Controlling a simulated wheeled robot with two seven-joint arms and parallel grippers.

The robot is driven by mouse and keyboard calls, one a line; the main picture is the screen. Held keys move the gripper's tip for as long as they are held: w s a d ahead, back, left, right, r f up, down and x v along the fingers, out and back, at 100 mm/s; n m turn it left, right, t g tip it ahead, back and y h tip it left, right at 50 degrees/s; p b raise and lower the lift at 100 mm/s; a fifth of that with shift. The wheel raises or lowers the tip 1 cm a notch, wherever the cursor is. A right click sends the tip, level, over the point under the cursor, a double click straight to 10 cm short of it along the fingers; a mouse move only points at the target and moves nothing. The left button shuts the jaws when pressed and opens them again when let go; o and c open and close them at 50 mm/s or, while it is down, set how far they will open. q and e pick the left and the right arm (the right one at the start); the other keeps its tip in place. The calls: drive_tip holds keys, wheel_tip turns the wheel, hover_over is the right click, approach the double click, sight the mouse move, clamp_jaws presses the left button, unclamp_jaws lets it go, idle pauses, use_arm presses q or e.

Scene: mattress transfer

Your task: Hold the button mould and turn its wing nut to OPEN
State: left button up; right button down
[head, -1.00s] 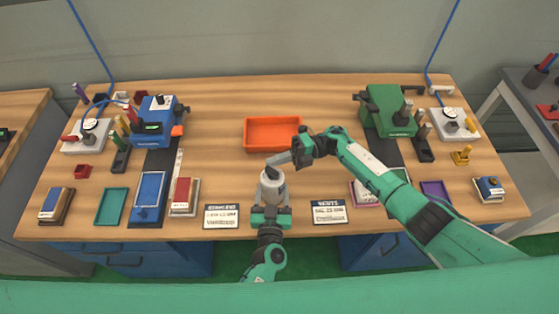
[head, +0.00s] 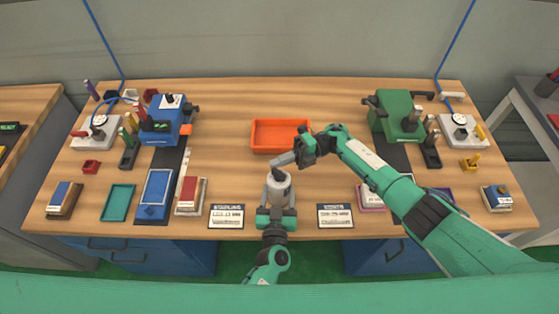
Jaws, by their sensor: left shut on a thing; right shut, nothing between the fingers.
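The button mould (head: 280,186) is a light grey cylinder with a dark top, upright near the table's front middle. My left gripper (head: 277,205) reaches up from the front edge and is shut around the mould's lower body. My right gripper (head: 284,160) comes from the right and points left.
An orange tray (head: 281,149) lies behind the mould. Printed cards stand at the front, left (head: 227,217) and right (head: 336,216). A blue machine (head: 165,126) is at the left and a green machine (head: 395,124) at the right. The table is bare between the orange tray and the blue machine.

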idle(0.7)
drive_tip(key=v, duration=1.1)
drive_tip(key=shift+w+d, duration=0.25)
drive_tip(key=c, duration=1.9)
unclamp_jaws()
drive_tip(key=shift+d, duration=0.1)
drive_tip(key=o, duration=0.3)
drive_tip(key=shift+w+a+r, duration=0.1)
drive_tip(key=shift+w+a, duration=0.05)
drive_tip(key=shift+a, duration=0.25)
drive_tip(key=shift+o, duration=0.8)
drive_tip(key=shift+w+a+r, duration=0.1)
drive_tip(key=shift+a+r, duration=0.05)
drive_tip(key=shift+a, duration=0.4)
drive_tip(key=shift+w+a+r, duration=0.1)
drive_tip(key=shift+a+r, duration=0.1)
drive_tip(key=shift+a, duration=0.35)
drive_tip(key=n+t+h, duration=0.5)
drive_tip(key=h, duration=1.5)
approach(278, 171)
drive_tip(key=x, duration=0.9)
